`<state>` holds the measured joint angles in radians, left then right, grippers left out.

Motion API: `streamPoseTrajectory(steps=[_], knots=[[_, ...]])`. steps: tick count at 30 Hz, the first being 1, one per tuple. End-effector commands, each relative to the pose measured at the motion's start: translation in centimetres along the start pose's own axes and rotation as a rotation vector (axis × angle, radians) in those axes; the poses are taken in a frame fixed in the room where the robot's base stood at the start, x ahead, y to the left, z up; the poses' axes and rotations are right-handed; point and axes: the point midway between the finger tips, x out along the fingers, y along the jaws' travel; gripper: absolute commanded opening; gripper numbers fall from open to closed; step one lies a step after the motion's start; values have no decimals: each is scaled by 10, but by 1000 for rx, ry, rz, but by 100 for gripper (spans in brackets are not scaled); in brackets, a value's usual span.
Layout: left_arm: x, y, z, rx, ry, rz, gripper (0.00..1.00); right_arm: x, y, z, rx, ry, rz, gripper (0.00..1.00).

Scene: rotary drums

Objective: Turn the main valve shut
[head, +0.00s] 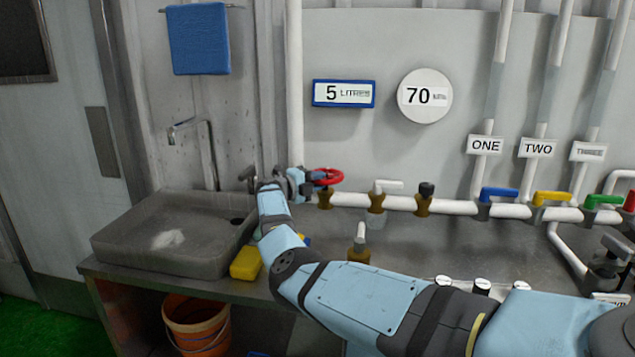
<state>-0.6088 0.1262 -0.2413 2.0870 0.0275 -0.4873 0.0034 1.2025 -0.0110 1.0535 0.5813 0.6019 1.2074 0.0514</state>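A red round handwheel (327,177) sits on a brass valve body (325,198) at the left end of the white horizontal pipe (455,207). My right gripper (312,178) is at the left side of the red wheel, with its fingertips close to or touching the rim. The fingers are small and partly overlap the wheel, so I cannot tell whether they are closed on it. My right arm reaches across from the lower right. My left gripper does not show.
A grey sink (160,262) and a yellow sponge-like block (246,263) are on the counter at left. Lever taps with blue (499,194), yellow (552,198) and green (603,201) handles line the pipe at right. A white-handled tap (388,186) stands nearer the wheel. An orange bucket (196,325) is below.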

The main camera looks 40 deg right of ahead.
Motion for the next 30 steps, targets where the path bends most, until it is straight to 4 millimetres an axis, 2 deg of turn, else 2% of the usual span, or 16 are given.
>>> streamPoseTrajectory(steps=[1,2,3,10,14,17,24,30], knots=[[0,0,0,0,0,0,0,1,0,0,0,1,0,35],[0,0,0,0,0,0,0,1,0,0,0,1,0,42],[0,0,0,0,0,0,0,1,0,0,0,1,0,45],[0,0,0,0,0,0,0,0,0,0,1,0,-1,45],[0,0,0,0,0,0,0,-8,0,0,1,-2,0,45],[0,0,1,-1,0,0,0,-24,0,1,1,-4,0,45],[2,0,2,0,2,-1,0,-78,1,1,1,-4,0,45],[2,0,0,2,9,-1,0,-116,1,0,0,-1,1,45]])
